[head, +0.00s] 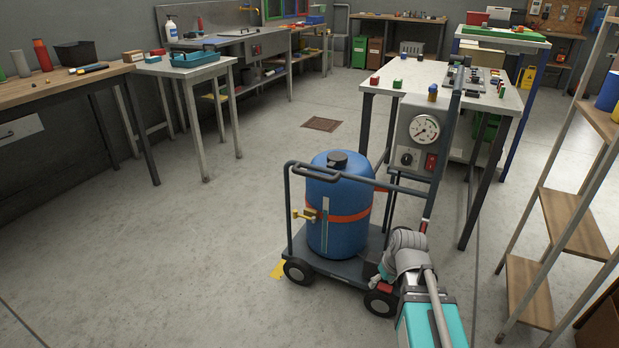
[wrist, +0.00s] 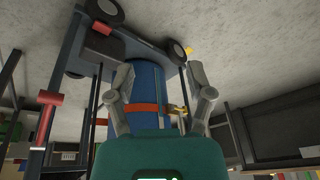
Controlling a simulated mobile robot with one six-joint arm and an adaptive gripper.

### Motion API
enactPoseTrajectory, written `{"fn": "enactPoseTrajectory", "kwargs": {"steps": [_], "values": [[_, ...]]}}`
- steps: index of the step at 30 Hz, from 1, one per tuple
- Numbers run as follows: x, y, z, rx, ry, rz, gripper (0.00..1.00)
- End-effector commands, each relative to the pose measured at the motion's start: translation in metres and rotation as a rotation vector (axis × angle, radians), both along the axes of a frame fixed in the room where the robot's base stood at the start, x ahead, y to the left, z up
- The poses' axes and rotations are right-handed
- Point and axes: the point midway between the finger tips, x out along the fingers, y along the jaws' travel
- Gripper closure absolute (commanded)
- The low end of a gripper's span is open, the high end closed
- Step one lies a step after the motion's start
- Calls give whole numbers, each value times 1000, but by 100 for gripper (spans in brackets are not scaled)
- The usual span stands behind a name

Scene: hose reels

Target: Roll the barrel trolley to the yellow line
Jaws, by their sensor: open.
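The barrel trolley (head: 345,262) stands on the concrete floor in the middle of the head view. It carries an upright blue barrel (head: 338,225) with an orange band and has a dark tubular handle frame. In the head view my arm comes from the lower right to the trolley's right side, and my fingers cannot be made out. In the wrist view my gripper (wrist: 160,72) is open, fingers spread, with the blue barrel (wrist: 147,85) behind the gap. No grip on the trolley shows.
A table (head: 445,72) with a gauge panel (head: 419,135) stands close behind the trolley on the right. A wooden shelf rack (head: 570,220) is at far right. Workbenches line the left and back. The floor left of the trolley is clear, with a drain grate (head: 322,124) behind.

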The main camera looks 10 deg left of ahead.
Motion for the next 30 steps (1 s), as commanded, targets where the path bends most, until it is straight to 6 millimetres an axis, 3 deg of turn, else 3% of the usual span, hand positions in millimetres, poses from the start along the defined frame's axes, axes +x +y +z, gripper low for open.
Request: {"fn": "enactPoseTrajectory", "kwargs": {"steps": [3,14,21,30], "values": [[29,24,3,35,-128,168,32],[104,90,32,31,-579,600,32],[148,124,59,-72,-885,794,32],[195,154,95,-316,-1213,934,32]]}}
